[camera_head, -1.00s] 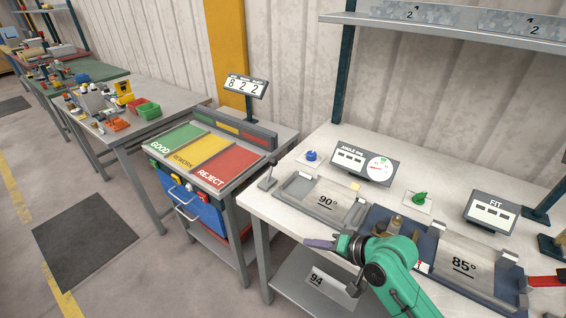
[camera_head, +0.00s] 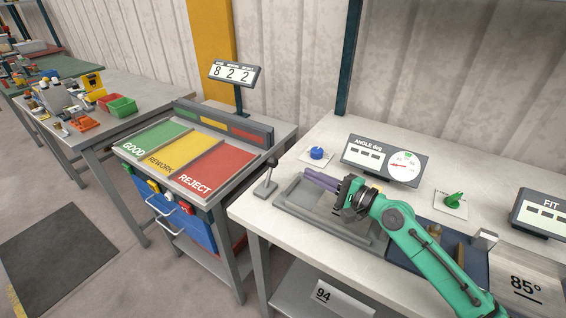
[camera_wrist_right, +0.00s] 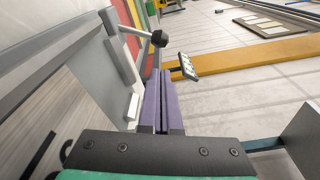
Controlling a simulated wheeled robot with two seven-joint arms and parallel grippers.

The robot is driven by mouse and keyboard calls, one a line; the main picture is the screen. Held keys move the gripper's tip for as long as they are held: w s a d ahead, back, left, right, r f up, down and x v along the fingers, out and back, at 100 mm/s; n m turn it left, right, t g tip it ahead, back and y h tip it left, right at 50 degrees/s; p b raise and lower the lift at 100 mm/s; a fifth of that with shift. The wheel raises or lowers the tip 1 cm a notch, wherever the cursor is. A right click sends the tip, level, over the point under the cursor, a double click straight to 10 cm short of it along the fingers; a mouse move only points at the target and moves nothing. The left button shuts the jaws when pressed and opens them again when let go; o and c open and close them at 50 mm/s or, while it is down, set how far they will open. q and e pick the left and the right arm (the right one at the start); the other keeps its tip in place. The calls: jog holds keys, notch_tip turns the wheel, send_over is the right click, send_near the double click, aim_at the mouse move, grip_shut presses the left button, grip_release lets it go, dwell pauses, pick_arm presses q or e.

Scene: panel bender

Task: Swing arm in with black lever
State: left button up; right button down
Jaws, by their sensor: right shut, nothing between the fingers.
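The fingers also show pressed together in the wrist view (camera_wrist_right: 160,75). My gripper and arm hide part of the fixture (camera_head: 300,212). My left gripper is out of view.
A dark blue mat and an 85° block (camera_head: 525,286) lie to the right. The sorting table with a REJECT pad (camera_head: 213,170) is at left.

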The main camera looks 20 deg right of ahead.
aim_at(270, 172)
jog(key=shift+w+a, duration=0.1)
jog(key=shift+w, duration=0.2)
jog(key=p+x, duration=0.2)
jog(key=x, duration=0.2)
jog(key=shift+w+r, duration=0.1)
jog(key=shift+w, duration=0.15)
jog(key=x, duration=0.2)
jog(key=p+x, duration=0.1)
jog(key=x, duration=0.1)
jog(key=shift+w+a+f, duration=0.2)
jog(key=shift+f, duration=0.05)
jog(key=shift+w+a+f, duration=0.15)
jog(key=shift+w+a, duration=0.15)
jog(key=shift+w, duration=0.1)
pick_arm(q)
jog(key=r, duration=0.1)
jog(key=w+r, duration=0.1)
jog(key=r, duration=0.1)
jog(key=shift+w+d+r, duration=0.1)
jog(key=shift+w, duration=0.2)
